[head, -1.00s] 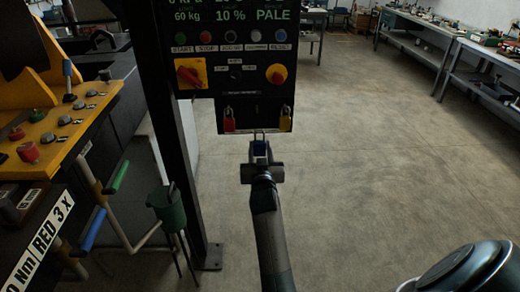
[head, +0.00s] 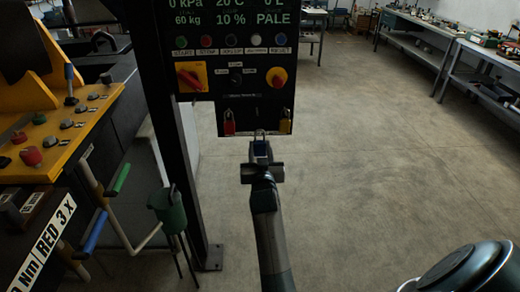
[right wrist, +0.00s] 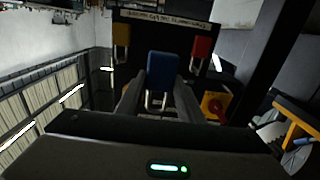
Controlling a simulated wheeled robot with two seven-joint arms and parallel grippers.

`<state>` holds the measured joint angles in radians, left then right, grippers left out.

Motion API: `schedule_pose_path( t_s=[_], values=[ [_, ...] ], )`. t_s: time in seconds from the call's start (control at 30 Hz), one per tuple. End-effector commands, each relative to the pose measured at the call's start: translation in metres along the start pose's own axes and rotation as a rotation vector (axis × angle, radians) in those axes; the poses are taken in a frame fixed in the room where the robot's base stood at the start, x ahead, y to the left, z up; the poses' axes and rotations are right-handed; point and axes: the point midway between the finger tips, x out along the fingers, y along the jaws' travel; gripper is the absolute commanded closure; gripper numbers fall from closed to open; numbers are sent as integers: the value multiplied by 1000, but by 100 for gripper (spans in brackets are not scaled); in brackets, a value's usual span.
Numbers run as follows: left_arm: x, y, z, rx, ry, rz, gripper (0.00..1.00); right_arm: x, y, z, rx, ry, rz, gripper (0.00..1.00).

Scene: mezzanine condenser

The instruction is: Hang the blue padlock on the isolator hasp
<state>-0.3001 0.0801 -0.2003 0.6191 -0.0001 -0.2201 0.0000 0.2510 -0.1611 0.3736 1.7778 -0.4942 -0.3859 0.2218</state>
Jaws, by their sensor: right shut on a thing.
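My right gripper (head: 262,152) is shut on the blue padlock (head: 260,149), just below the lower edge of the control panel in the head view. The padlock's silver shackle points up toward the panel. In the right wrist view the blue padlock (right wrist: 162,72) stands between the fingers (right wrist: 160,96). A red padlock (head: 229,125) and a yellow padlock (head: 285,123) hang at the two lower corners of the dark isolator box (head: 256,108). The blue padlock is between and below them, apparently apart from the box. The hasp is too dark to make out clearly. My left gripper is not in view.
The panel has a red rotary switch (head: 190,77) and a second red knob (head: 277,76). A yellow console (head: 60,125) is at left. Open floor lies right.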

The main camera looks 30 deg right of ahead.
Motion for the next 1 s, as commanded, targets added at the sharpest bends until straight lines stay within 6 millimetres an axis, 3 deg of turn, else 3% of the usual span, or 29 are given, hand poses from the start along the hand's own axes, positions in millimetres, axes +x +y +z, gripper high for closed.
schedule_pose_path(
  t_s=[0.57, 1.0],
  values=[
    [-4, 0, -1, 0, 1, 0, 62, 0, 0, -5, 0, 1, 0, 91],
    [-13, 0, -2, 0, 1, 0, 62, -19, 0, -6, 0, 1, 0, 91]
  ],
)
